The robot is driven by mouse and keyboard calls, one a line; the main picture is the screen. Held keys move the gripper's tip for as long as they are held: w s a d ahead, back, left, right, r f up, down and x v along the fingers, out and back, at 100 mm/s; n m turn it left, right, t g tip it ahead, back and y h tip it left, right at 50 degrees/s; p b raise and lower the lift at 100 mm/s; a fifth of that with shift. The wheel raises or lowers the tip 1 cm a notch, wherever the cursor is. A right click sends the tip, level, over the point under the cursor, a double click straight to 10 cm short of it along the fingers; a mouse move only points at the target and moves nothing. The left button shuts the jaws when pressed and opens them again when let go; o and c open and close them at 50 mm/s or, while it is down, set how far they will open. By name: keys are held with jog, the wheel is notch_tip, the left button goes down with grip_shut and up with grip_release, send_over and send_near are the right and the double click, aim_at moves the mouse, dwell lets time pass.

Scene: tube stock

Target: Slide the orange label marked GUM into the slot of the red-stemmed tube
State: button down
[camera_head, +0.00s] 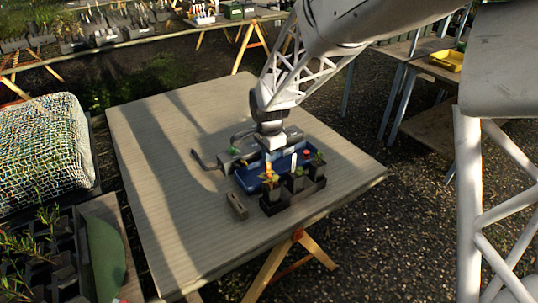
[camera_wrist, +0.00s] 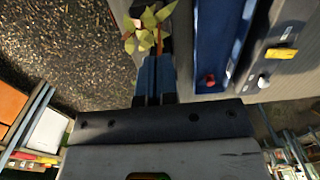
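My gripper (camera_wrist: 157,62) has its two blue-grey fingers close together. A thin orange strip (camera_wrist: 157,40), seemingly the GUM label, shows edge-on at their tips; no lettering is readable. Its far end meets the yellow-green leaves of a plant (camera_wrist: 150,20); I cannot tell whether it touches the tube or its slot. In the head view this leafy plant (camera_head: 271,182) with red-orange bits is at the left end of a black rack (camera_head: 308,194), just below my gripper. Two more potted plants, one in the middle (camera_head: 297,182) and one at right (camera_head: 317,168), stand beside it.
A blue tray (camera_head: 247,182) lies behind the rack and shows in the wrist view (camera_wrist: 216,45). A grey device with a lever (camera_head: 206,161) is behind it. A small grey block (camera_head: 237,206) stands left of the rack. The left of the table (camera_head: 165,190) is clear.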

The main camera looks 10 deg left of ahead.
aim_at(269, 169)
jog(key=shift+f, duration=0.3)
dwell(0.4)
jog(key=shift+f, duration=1.1)
jog(key=shift+f, duration=0.65)
jog(key=shift+f, duration=0.7)
jog(key=shift+f, duration=0.3)
jog(key=c, duration=1.3)
grip_release()
jog(key=shift+r, duration=0.15)
jog(key=shift+r, duration=3.8)
